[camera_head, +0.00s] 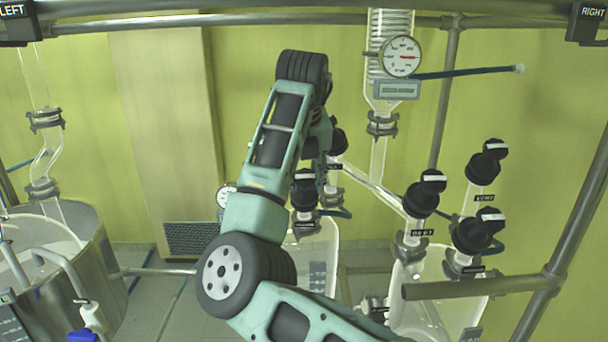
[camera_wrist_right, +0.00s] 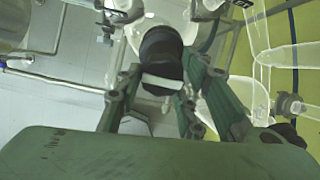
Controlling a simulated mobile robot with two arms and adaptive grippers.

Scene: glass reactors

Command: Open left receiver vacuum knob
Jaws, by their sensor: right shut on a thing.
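In the wrist view a black valve knob (camera_wrist_right: 160,55) with a white bar lies between the fingers of my right gripper (camera_wrist_right: 155,92), which is shut on it. In the head view the right gripper (camera_head: 320,172) is largely hidden behind my own arm. Two black knobs of the left, middle-placed glass receiver (camera_head: 325,240) show beside it: one (camera_head: 304,188) just left of the gripper, one (camera_head: 337,142) above right. The labels there are too small to read, and I cannot tell which knob is held from this view. My left gripper is out of view.
On the right another receiver (camera_head: 408,290) carries several black knobs, one labelled VENT (camera_head: 486,163). A gauge (camera_head: 400,57) hangs by the glass column. Steel pipes (camera_head: 470,288) frame the right side. A metal vessel (camera_head: 95,260) stands left.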

